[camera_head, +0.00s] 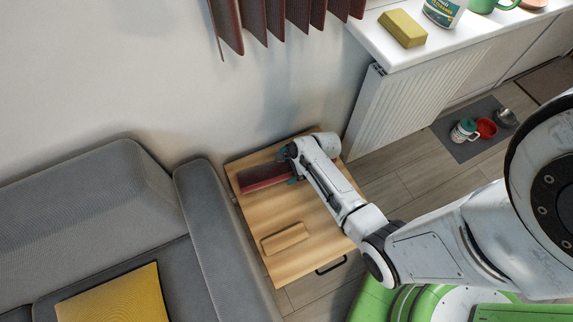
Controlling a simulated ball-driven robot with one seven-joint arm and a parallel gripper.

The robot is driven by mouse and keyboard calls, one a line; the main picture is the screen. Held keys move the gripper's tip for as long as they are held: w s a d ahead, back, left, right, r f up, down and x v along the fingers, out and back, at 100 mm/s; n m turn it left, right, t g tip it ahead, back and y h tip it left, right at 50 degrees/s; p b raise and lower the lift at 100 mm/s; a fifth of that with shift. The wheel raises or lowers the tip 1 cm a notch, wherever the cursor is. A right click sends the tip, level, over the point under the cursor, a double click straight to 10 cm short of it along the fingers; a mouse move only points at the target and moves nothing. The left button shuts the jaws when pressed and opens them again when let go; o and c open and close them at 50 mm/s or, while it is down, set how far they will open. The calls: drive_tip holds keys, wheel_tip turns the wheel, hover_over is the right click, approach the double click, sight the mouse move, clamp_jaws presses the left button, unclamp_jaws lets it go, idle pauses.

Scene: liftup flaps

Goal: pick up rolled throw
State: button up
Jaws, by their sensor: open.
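A dark red, long item (262,178), which looks like the rolled throw, lies on the wooden cabinet top (288,212) near its back left edge. My gripper (290,167) is at the right end of this item, with its teal fingertips close around or just above that end. The jaws are open. My wrist and arm hide the right end of the item, so I cannot tell whether the fingers touch it.
A tan block (285,238) lies nearer the front of the cabinet top. A grey sofa (215,235) stands close at the left. A wall and dark red curtain (280,18) are behind. A white radiator (405,100) and windowsill (450,45) are at the right.

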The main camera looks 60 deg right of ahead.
drive_tip(key=shift+w+a+f, duration=0.15)
drive_tip(key=shift+w+f, duration=0.15)
drive_tip(key=shift+f, duration=0.3)
drive_tip(key=shift+c, duration=0.4)
drive_tip(key=shift+r, duration=0.1)
drive_tip(key=c, duration=1)
